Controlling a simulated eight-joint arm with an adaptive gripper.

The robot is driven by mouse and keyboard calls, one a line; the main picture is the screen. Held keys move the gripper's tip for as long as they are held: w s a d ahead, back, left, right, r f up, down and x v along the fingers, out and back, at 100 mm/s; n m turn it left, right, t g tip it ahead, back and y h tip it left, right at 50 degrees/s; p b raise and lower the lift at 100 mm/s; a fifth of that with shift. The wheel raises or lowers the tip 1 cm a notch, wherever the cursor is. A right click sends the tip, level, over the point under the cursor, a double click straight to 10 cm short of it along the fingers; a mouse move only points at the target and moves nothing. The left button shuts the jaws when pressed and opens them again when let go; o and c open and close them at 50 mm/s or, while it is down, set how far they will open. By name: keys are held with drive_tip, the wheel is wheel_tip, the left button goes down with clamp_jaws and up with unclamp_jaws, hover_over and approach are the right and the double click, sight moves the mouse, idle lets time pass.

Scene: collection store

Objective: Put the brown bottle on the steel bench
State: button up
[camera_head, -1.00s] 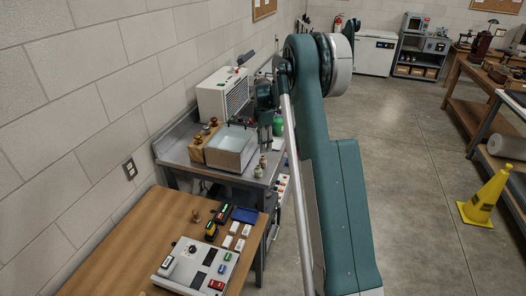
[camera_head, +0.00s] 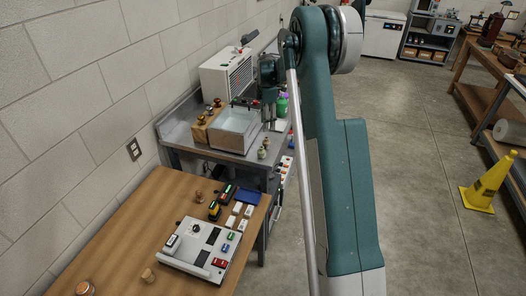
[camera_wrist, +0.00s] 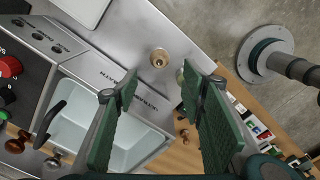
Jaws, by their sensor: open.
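The steel bench (camera_head: 176,135) stands against the wall, with a white sink-like tray (camera_head: 234,130) on it. Several small brown items could be the brown bottle; I cannot tell which. My gripper (camera_wrist: 158,88) is open and empty over the bench, beside the tray. A tan round-topped item (camera_wrist: 159,58) and a pale greenish one (camera_wrist: 181,76) stand below, near the fingers.
A white vented box (camera_head: 228,78) stands at the bench's back. A control panel (camera_head: 202,247) and small coloured boxes occupy the wooden table (camera_head: 118,232).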

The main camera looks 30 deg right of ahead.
drive_tip(key=s+a+r+m+t, duration=0.2)
drive_tip(key=s+a+r+m, duration=0.2)
drive_tip(key=s+a+r, duration=0.65)
drive_tip(key=s+a+r+m+t, duration=0.1)
drive_tip(key=s+a+r+m, duration=0.3)
drive_tip(key=s+a+r, duration=0.65)
drive_tip(key=s+a+f+m+t, duration=0.1)
drive_tip(key=s+a+m, duration=0.2)
drive_tip(key=s, duration=0.7)
drive_tip(key=s+a+f+m+t, duration=0.1)
drive_tip(key=s+a+m, duration=0.1)
drive_tip(key=s, duration=0.9)
drive_tip(key=s+a+f+m+t, duration=0.1)
drive_tip(key=s+a+m+t, duration=0.1)
drive_tip(key=s, duration=0.9)
drive_tip(key=shift+a+f+m, duration=0.15)
drive_tip(key=shift+a+m, duration=0.65)
